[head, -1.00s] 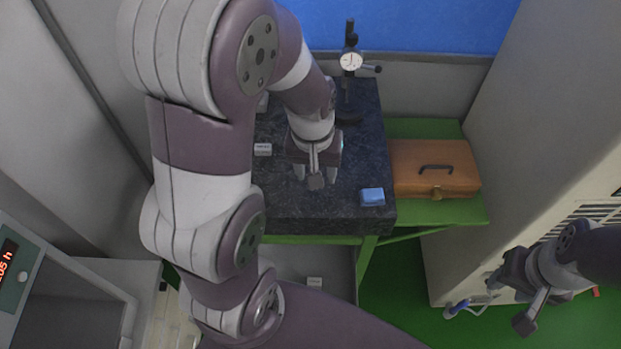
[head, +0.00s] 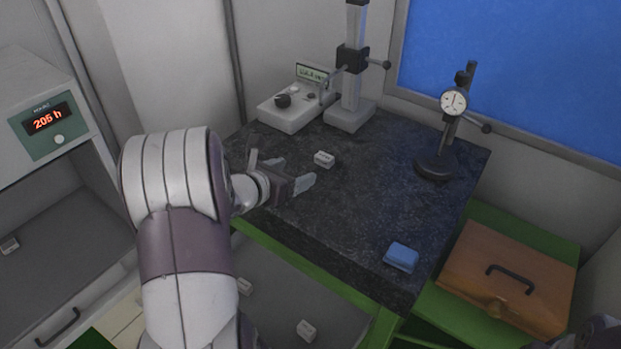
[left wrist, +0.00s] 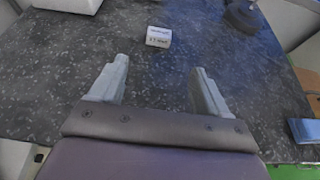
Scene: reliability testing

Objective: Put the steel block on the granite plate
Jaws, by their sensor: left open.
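A small pale metal block with dark lettering (head: 324,159) lies on the dark speckled granite plate (head: 350,215). It also shows in the left wrist view (left wrist: 158,37), ahead of and centred between my fingers. My left gripper (head: 283,170) is open and empty over the plate, a short way left of this block and apart from it. Similar small blocks lie on the grey shelf below, one by my arm (head: 245,287) and one nearer the front (head: 307,330). Another lies inside the chamber at the left (head: 9,246). Part of my right arm shows at the bottom right corner; its jaws are unclear.
A dial gauge stand (head: 437,165), a column stand (head: 349,113) and a white instrument (head: 290,108) stand along the plate's back. A blue block (head: 401,257) lies near its front right corner. A brown case (head: 510,275) sits on the green bench at right. The plate's middle is clear.

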